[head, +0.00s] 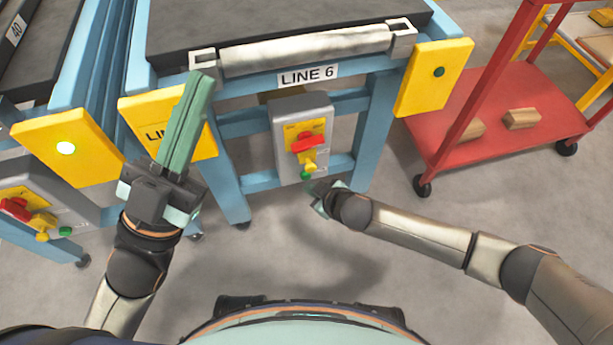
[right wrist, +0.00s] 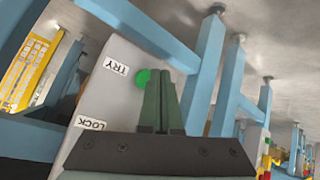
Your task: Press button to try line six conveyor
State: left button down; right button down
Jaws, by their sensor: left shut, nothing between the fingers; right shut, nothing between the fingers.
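The LINE 6 conveyor (head: 308,75) stands ahead with a grey control box (head: 287,140) on its blue frame. The box carries a red switch handle (head: 307,143), a yellow lock-like piece (head: 309,160) and a green button (head: 306,175) at its lower edge. In the right wrist view, the green button (right wrist: 142,78) sits beside a TRY label (right wrist: 116,67). My right gripper (head: 314,186) is shut and empty, its tips close to the button; it also shows in the right wrist view (right wrist: 160,75). I cannot tell whether they touch. My left gripper (head: 204,80) is shut, empty and raised before the conveyor's left side.
A neighbouring line at left has its own control box (head: 40,190) with a red handle and green button. A yellow panel (head: 70,140) there has a lit lamp. A red cart (head: 490,150) with wooden blocks stands at right. The floor in front is clear.

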jog(key=shift+w+a, duration=0.15)
jog(key=shift+w, duration=0.2)
jog(key=shift+w+a, duration=0.15)
jog(key=shift+w, duration=0.35)
dwell(0.8)
jog(key=shift+s+r, duration=0.1)
jog(key=shift+s+d+p, duration=0.3)
jog(key=shift+s+p, duration=0.35)
jog(key=shift+s, duration=0.15)
